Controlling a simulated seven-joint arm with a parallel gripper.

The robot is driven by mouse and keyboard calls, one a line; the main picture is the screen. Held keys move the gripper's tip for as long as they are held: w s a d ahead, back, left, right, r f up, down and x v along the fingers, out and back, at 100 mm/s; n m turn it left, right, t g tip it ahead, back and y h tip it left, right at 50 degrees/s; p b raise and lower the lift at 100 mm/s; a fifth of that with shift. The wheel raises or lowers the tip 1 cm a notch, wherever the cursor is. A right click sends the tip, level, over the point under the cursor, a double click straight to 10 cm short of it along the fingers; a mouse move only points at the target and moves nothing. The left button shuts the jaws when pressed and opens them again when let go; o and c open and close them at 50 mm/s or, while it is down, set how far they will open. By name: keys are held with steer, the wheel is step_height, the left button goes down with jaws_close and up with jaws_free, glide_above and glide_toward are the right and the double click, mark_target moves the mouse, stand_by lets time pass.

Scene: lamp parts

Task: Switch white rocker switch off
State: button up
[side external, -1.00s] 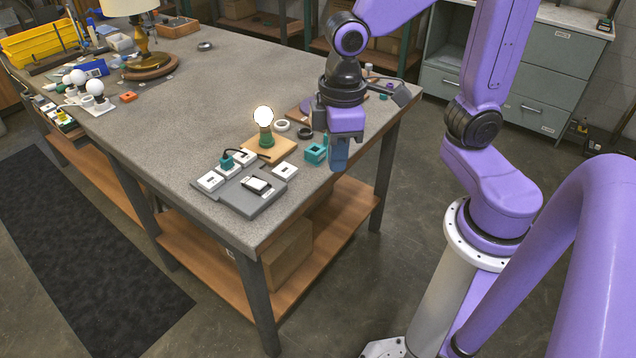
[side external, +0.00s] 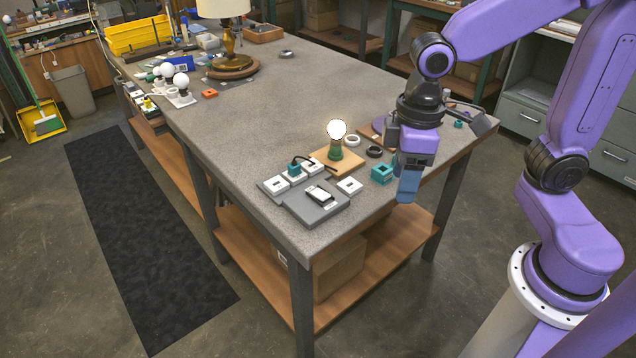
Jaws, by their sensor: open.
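The white rocker switch (side external: 320,194) sits on a grey base plate (side external: 318,212) near the table's front corner. Its rocker position is too small to read. A round bulb (side external: 336,130) glows in a green socket on a small wooden board behind the switch. A dark cord runs between a teal plug by the switch and the board. My gripper (side external: 408,190) points down at the table's right edge, to the right of the switch and apart from it. It is open with nothing visible in it. Its far finger is hidden.
A teal block (side external: 382,173) stands between the switch and my gripper. White modules (side external: 349,186) flank the switch plate. A white ring (side external: 352,140) and a black ring (side external: 374,152) lie behind. A lamp (side external: 231,40) stands far back. The table's middle is clear.

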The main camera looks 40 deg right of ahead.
steer(key=w+a+m, duration=0.2)
steer(key=w+m, duration=0.2)
steer(key=w, duration=1)
steer(key=m, duration=0.5)
glide_above(313, 189)
step_height(313, 189, down, 4)
steer(key=f, duration=1.6)
steer(key=shift+s+a+f, duration=0.15)
steer(key=shift+s+a, duration=0.15)
steer(key=shift+s, duration=0.1)
